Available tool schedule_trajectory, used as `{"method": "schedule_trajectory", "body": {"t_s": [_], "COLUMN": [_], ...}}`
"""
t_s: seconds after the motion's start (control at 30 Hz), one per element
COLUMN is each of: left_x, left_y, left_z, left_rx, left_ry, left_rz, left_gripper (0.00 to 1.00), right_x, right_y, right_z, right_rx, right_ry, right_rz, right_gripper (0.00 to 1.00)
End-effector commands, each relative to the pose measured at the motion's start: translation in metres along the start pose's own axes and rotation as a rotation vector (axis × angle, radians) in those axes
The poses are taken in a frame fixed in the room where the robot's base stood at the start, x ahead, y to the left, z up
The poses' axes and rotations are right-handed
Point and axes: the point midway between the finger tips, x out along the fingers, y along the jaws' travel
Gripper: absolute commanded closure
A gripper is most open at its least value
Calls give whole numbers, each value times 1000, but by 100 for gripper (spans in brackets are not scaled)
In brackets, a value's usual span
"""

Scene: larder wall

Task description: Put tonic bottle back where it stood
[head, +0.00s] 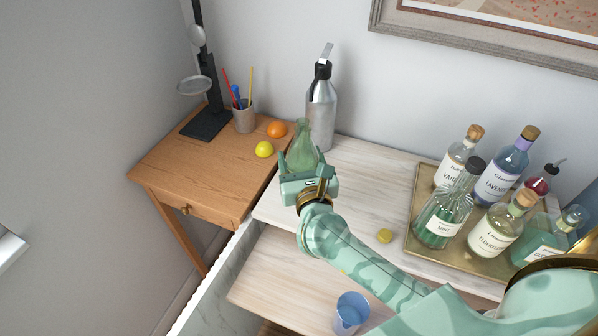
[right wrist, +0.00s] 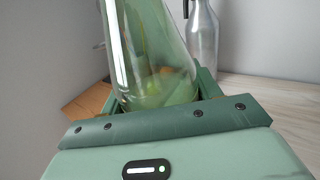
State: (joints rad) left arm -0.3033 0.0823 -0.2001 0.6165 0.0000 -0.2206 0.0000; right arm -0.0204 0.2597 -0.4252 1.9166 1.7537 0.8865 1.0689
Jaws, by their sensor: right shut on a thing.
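The tonic bottle (head: 303,147), a clear green glass bottle with no label showing, is at the left end of the pale marble-look counter, left of the siphon. My right gripper (head: 303,166) is shut around its lower body. In the right wrist view the bottle (right wrist: 150,60) stands upright, or nearly so, between the fingers. The gripper hides its base, so I cannot tell whether it touches the counter. My left gripper is not in view.
A steel siphon (head: 321,112) stands close behind the bottle. The wooden side table (head: 170,160) holds fruit and a pen cup (head: 244,119). A blue glass (head: 351,312) is low in front.

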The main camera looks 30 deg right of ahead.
Motion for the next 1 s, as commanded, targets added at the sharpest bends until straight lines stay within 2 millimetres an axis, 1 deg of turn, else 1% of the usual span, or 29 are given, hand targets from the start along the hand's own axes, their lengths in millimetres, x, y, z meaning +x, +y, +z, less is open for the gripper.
{"method": "schedule_trajectory", "body": {"t_s": [0.03,0.1,0.2,0.3,0.47,0.53,0.6,0.7,0.8,1.0], "left_x": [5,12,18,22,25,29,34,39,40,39], "left_y": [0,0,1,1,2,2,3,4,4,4], "left_z": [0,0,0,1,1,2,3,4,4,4], "left_rx": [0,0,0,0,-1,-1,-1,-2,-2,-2], "left_ry": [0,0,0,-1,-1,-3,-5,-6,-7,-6], "left_rz": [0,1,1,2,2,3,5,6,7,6], "left_gripper": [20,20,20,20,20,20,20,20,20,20], "right_x": [10,20,32,40,47,53,53,53,53,53], "right_y": [-2,-3,-5,-6,-7,-8,-8,-8,-8,-8], "right_z": [-8,-23,-37,-46,-54,-62,-75,-87,-90,-89], "right_rx": [-3,-2,-3,-1,0,-2,-2,-1,-1,1], "right_ry": [-4,-2,-3,-4,-4,-4,-1,-1,-4,-5], "right_rz": [-1,-1,0,0,1,0,1,1,1,1], "right_gripper": [88,88,88,88,88,88,88,88,88,88]}}
